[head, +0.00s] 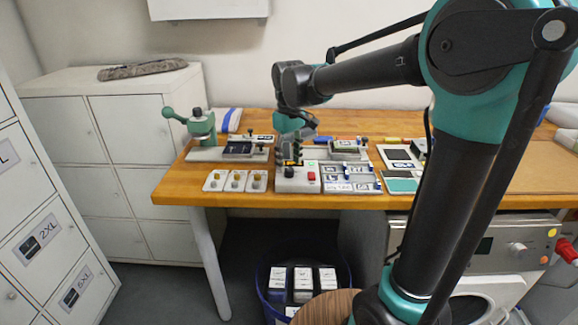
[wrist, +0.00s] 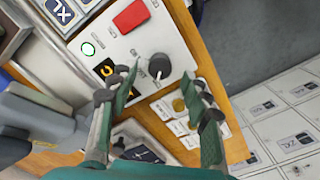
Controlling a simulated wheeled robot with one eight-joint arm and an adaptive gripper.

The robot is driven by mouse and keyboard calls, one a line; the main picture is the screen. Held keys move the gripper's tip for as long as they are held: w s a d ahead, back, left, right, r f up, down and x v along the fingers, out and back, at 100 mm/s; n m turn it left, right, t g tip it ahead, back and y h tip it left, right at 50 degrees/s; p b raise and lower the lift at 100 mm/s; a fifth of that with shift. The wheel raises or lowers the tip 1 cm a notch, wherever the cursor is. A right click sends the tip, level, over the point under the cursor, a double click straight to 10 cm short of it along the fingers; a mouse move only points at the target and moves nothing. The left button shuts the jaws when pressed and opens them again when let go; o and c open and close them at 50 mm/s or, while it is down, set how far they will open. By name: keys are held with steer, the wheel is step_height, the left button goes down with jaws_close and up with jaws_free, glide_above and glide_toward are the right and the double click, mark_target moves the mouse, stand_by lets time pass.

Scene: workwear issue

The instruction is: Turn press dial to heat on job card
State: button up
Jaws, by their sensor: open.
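The white control box (head: 298,180) stands near the table's front edge, with a red button (head: 311,177) and a dark dial (head: 289,172). In the wrist view the round dial (wrist: 158,66) has a pale pointer mark, and printed labels around it are too small to read. A black display with yellow figures (wrist: 104,69) is partly covered by a finger. My gripper (wrist: 163,82) is open and empty, its fingers on either side of the dial in the picture; contact is not visible. In the head view my gripper (head: 290,152) is over the box. I cannot identify the job card for certain.
A green lever press (head: 201,126) stands at the table's left. Small plates with knobs (head: 235,181) lie just left of the box, and a tray of labelled cards (head: 350,178) lies right. A blue bin (head: 262,285) stands on the floor below.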

mark_target(289, 172)
steer(key=shift+f, duration=1.25)
steer(key=shift+c, duration=0.5)
jaws_close()
steer(key=shift+m, duration=0.4)
steer(key=m, duration=0.3)
steer(key=shift+m, duration=2.5)
